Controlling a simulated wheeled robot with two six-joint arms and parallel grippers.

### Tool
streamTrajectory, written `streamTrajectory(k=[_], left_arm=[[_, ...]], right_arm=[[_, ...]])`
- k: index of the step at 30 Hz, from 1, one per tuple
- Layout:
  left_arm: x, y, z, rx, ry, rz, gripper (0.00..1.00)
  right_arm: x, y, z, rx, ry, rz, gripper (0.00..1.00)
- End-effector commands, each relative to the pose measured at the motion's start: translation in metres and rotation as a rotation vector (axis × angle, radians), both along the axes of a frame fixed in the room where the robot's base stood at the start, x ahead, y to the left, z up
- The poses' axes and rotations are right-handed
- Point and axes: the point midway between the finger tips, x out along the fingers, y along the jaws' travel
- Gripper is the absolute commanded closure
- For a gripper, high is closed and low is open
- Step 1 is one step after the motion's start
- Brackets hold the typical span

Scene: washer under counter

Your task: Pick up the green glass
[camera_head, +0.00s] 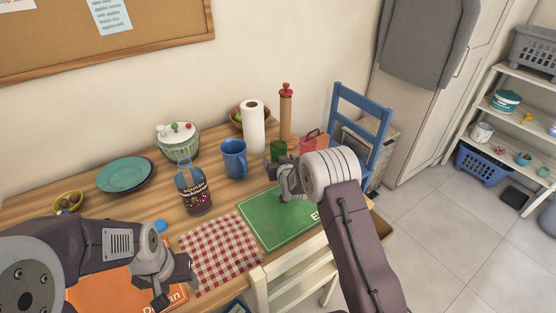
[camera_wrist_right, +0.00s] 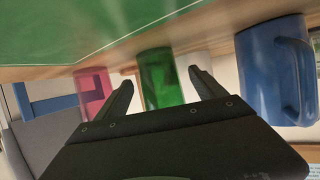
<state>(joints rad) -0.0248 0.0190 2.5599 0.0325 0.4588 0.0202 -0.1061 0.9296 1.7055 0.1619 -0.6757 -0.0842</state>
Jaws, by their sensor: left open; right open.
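The green glass (camera_head: 278,150) stands on the wooden table, partly hidden behind my right gripper in the head view. In the right wrist view, which looks upside down, the green glass (camera_wrist_right: 161,80) shows between and beyond the two fingers. My right gripper (camera_wrist_right: 161,90) is open and points at it, with nothing held. In the head view my right gripper (camera_head: 287,182) is over the far part of the green mat. My left gripper (camera_head: 178,280) is open and empty over the near left of the table.
A blue mug (camera_head: 234,160) stands left of the glass; it also shows in the right wrist view (camera_wrist_right: 272,72). A pink glass (camera_wrist_right: 92,90) is on the other side. A paper roll (camera_head: 254,127) stands behind. A blue chair (camera_head: 360,125) is at the right. The green mat (camera_head: 265,220) is bare.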

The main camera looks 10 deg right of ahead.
Motion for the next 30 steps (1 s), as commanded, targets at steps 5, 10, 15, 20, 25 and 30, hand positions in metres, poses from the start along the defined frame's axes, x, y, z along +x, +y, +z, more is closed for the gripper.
streamTrajectory(k=[5,10,15,20,25,30], left_arm=[[0.000,0.000,-0.001,0.000,0.000,0.000,0.44],[0.000,0.000,-0.005,0.000,0.000,0.000,0.44],[0.000,0.000,-0.007,0.000,0.000,0.000,0.44],[0.000,0.000,-0.007,0.000,0.000,0.000,0.44],[0.000,0.000,-0.007,0.000,0.000,0.000,0.44],[0.000,0.000,-0.007,0.000,0.000,0.000,0.44]], right_arm=[[0.007,-0.001,-0.003,0.000,-0.001,-0.001,0.20],[0.034,-0.002,-0.012,0.000,-0.001,-0.001,0.20],[0.050,-0.002,-0.018,0.000,0.000,-0.001,0.20],[0.052,-0.002,-0.018,0.000,0.000,-0.001,0.20],[0.052,-0.001,-0.018,0.000,0.000,0.000,0.45],[0.052,-0.001,-0.018,0.000,0.000,0.000,0.93]])
